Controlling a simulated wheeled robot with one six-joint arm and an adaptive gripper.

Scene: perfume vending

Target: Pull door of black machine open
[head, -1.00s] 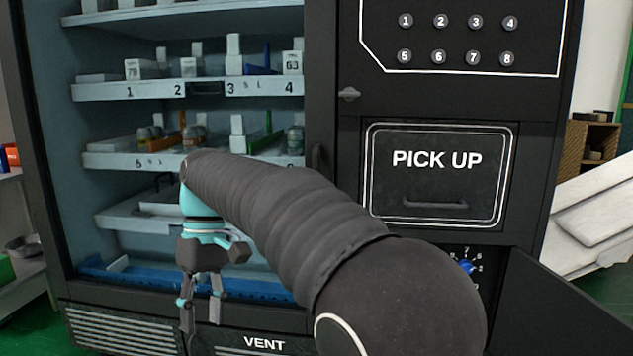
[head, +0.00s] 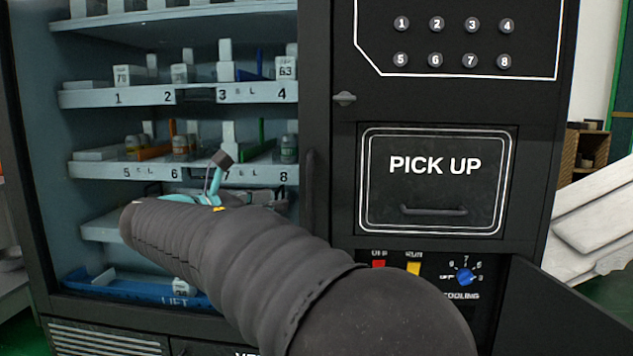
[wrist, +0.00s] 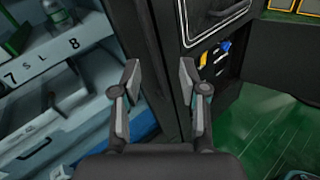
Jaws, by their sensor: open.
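The black machine (head: 338,215) fills most of the head view. Its left part has a large window-like front with a dark frame. A slim vertical handle (head: 310,190) stands on the dark upright at the right of that front, and the front looks shut. My gripper (wrist: 160,78) is open and empty in the wrist view, its two fingers spread in front of the dark upright (wrist: 155,30). I cannot tell whether the handle is between them. In the head view my arm hides most of the gripper; one teal finger with a dark tip shows in front of the shelves.
Shelves with small bottles and boxes (head: 180,95) lie behind the front. The pick-up flap (head: 435,180) is shut. A lower-right panel (head: 560,310) stands open beside the cooling dial (head: 465,276) and juts outward. Green floor (wrist: 255,130) shows at right.

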